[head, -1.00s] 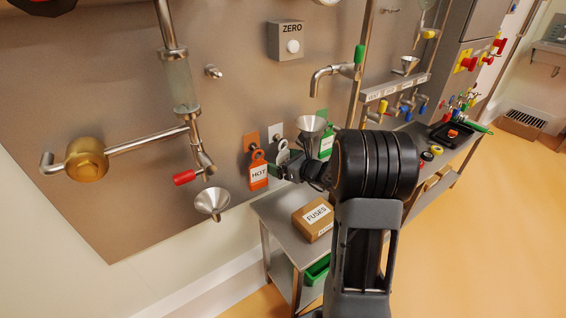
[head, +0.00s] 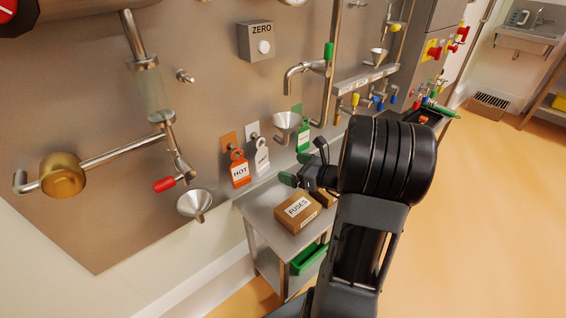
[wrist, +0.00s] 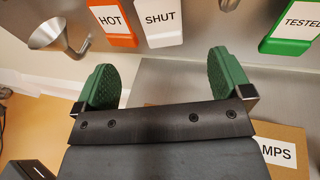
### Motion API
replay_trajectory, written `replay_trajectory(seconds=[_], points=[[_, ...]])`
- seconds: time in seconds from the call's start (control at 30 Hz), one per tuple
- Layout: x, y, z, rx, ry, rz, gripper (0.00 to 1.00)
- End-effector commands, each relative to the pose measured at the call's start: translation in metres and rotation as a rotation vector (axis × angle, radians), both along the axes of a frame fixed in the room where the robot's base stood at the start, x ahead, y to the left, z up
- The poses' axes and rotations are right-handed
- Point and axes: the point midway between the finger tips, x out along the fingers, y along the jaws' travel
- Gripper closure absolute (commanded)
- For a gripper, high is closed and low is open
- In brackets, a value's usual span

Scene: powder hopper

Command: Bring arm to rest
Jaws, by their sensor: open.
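My gripper (head: 305,165) is in the middle of the head view, in front of the panel and above the small steel table. In the wrist view my gripper (wrist: 164,78) shows two green-padded fingers spread apart with nothing between them. An orange HOT tag (wrist: 111,22), a white SHUT tag (wrist: 160,22) and a green TESTED tag (wrist: 291,25) lie beyond the fingertips, apart from them. In the head view the orange tag (head: 239,172), the white tag (head: 262,157) and the green tag (head: 303,136) hang on the panel. My arm hides part of the bench behind it.
A green bin (head: 308,258) is underneath. Open floor (head: 490,220) lies to the right.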

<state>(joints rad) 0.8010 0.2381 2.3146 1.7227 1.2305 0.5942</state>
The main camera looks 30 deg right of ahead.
Motion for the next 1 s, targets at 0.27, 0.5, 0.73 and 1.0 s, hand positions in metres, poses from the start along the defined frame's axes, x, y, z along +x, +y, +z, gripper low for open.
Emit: replay_trajectory(seconds=[0.27,0.5,0.73,1.0], points=[[-0.010,-0.003,0.004,-0.004,0.000,0.006,0.03],[-0.021,0.067,0.064,-0.268,0.010,0.318,0.03],[-0.083,0.158,0.153,-0.925,-0.082,0.994,0.03],[-0.133,0.170,0.240,-1.649,-0.326,1.587,0.03]])
